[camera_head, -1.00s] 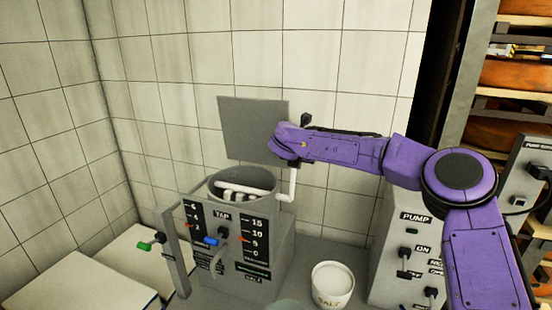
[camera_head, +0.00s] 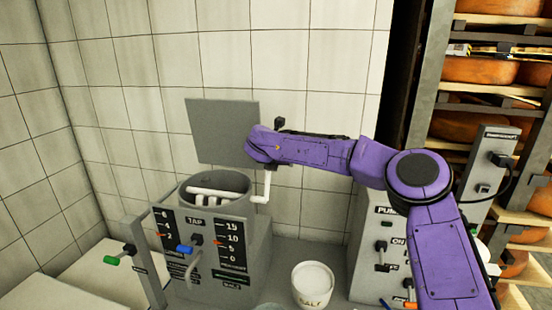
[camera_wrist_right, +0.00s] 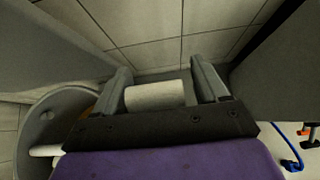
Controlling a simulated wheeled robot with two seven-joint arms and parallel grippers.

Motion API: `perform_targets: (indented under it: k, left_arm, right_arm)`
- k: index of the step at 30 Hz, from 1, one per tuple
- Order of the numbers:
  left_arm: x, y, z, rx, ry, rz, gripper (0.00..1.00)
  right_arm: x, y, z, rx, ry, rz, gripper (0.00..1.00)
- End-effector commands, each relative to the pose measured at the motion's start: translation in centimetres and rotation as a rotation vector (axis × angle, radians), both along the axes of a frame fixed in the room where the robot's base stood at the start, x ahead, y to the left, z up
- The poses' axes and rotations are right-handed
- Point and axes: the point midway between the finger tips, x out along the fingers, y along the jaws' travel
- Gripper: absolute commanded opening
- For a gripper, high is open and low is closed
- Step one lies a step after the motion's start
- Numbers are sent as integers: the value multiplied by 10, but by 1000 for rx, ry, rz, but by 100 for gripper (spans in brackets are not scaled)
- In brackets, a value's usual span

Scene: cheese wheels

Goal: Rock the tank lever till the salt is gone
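The grey tank (camera_head: 250,236) stands at centre-left in the head view, its round mouth showing white bars (camera_head: 215,192) inside. A white bent lever (camera_head: 262,198) rises at the tank's right side to my right gripper (camera_head: 272,143), largely hidden behind the wrist. In the right wrist view a white cylinder (camera_wrist_right: 155,96), seemingly the lever's grip, lies between the spread fingers of my right gripper (camera_wrist_right: 162,88). I cannot tell whether they clamp it. Salt inside the tank cannot be made out. My left gripper is out of view.
A white bucket marked salt (camera_head: 312,287) stands right of the tank. The pump box (camera_head: 366,255) is beyond it, partly behind my right arm. A grey panel (camera_head: 222,130) is behind the tank. Racks of cheese wheels (camera_head: 480,70) stand at right. White slabs (camera_head: 85,262) lie at left.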

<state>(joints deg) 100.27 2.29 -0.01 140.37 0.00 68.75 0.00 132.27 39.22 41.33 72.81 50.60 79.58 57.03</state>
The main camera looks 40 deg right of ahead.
Motion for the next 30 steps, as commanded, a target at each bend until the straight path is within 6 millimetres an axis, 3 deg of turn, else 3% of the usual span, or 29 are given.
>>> perform_targets:
  k: [8,21,30]
  left_arm:
    - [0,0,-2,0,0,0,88]
    - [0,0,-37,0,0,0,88]
    - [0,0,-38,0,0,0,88]
  right_arm:
    - [1,5,7,-1,-11,7,72]
    - [-49,54,56,1,-10,2,72]
    - [-55,60,65,2,-5,1,72]
